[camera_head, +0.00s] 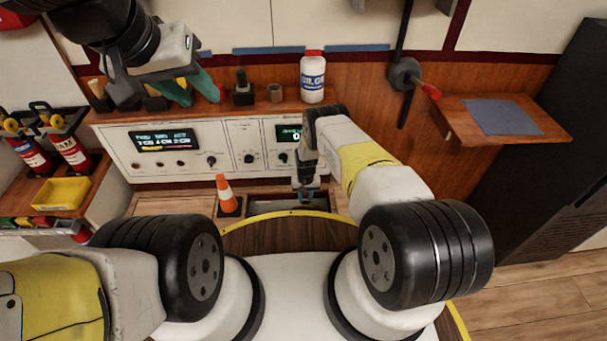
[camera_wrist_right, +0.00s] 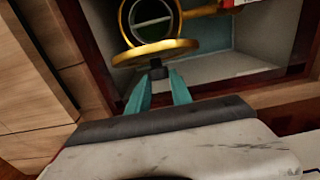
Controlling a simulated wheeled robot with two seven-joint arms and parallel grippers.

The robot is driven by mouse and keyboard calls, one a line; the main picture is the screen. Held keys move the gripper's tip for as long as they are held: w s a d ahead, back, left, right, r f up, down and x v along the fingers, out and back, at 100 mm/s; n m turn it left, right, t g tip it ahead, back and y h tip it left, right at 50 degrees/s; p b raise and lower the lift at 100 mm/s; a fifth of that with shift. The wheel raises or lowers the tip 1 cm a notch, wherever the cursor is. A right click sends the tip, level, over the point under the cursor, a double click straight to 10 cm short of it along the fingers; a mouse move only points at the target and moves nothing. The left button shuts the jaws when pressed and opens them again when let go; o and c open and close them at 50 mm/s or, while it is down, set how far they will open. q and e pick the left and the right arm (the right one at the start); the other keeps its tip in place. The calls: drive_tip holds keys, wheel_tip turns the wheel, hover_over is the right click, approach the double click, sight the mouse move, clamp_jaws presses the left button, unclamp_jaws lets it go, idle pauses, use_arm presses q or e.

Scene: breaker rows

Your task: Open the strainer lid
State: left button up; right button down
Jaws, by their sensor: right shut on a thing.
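The strainer (camera_wrist_right: 127,20) is a gold round fitting with a dark opening, set in a recessed box in the right wrist view. Its gold lid (camera_wrist_right: 155,52) is seen nearly edge-on just below the opening, tilted away so the opening shows. My right gripper (camera_wrist_right: 160,85) has its teal fingers on a small dark tab (camera_wrist_right: 156,72) at the lid's edge. In the head view my right gripper (camera_head: 307,198) reaches down into the floor recess, and the strainer is hidden there. My left gripper (camera_head: 202,98) is empty, its teal fingers apart above the console shelf.
An orange cone (camera_head: 227,194) stands beside the recess (camera_head: 262,203). A white bottle (camera_head: 313,78) and small items stand on the shelf above the control panel (camera_head: 180,147). A yellow tray (camera_head: 62,193) and red extinguishers (camera_head: 70,150) are at the left. A wooden side table (camera_head: 545,123) is at the right.

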drive_tip(key=shift+w, duration=0.45)
drive_tip(key=c, duration=1.1)
unclamp_jaws()
drive_tip(key=shift+s, duration=0.1)
drive_tip(key=shift+c, duration=0.2)
wheel_tip(320, 180, up, 8)
drive_tip(key=shift+f, duration=0.15)
drive_tip(key=shift+c, duration=0.5)
